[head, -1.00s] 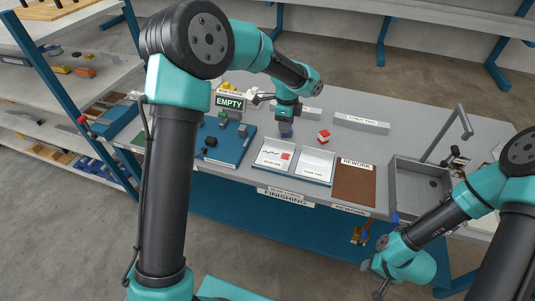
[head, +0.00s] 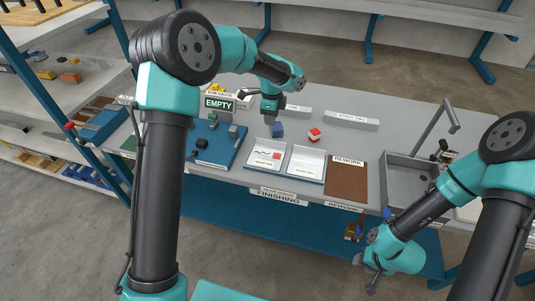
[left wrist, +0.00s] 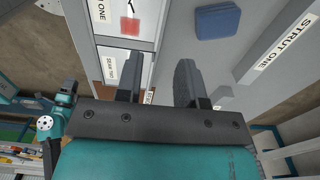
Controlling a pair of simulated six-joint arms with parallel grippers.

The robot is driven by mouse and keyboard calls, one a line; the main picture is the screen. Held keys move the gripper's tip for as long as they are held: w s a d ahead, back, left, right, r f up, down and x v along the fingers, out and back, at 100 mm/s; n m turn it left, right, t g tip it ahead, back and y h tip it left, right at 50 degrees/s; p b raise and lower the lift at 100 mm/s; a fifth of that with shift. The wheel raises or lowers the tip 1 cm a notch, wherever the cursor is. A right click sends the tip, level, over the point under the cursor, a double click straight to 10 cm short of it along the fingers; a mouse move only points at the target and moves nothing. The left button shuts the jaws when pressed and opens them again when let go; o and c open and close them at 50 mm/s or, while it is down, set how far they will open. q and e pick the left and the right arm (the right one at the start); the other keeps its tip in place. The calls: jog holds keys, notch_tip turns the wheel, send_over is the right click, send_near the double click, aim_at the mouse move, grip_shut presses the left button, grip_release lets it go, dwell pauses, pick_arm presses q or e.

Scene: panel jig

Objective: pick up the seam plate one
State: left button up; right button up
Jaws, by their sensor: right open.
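Seam plate one appears to be the white plate (head: 257,153) with a dark wavy line and a red patch, lying in the left bay of a blue-edged tray. My left gripper (head: 268,118) is above the bench, behind the plate and close to a blue block (head: 278,130). In the left wrist view its fingers (left wrist: 158,70) stand apart with nothing between them. My right gripper (head: 364,274) hangs low in front of the bench, open and away from the plate.
A second white plate (head: 306,162) lies in the tray's right bay. A red-and-white block (head: 314,134) stands behind it. A brown REWORK mat (head: 347,182) and a grey bin (head: 402,175) lie to the right. A blue board (head: 218,150) with small parts lies left.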

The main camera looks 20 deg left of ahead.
pick_arm(q)
send_over(271, 141)
notch_tip(271, 141, down, 7)
jog(key=shift+f, duration=0.1)
dwell(0.3)
jog(key=shift+w+f, duration=0.15)
jog(key=shift+f, duration=2.4)
grip_shut()
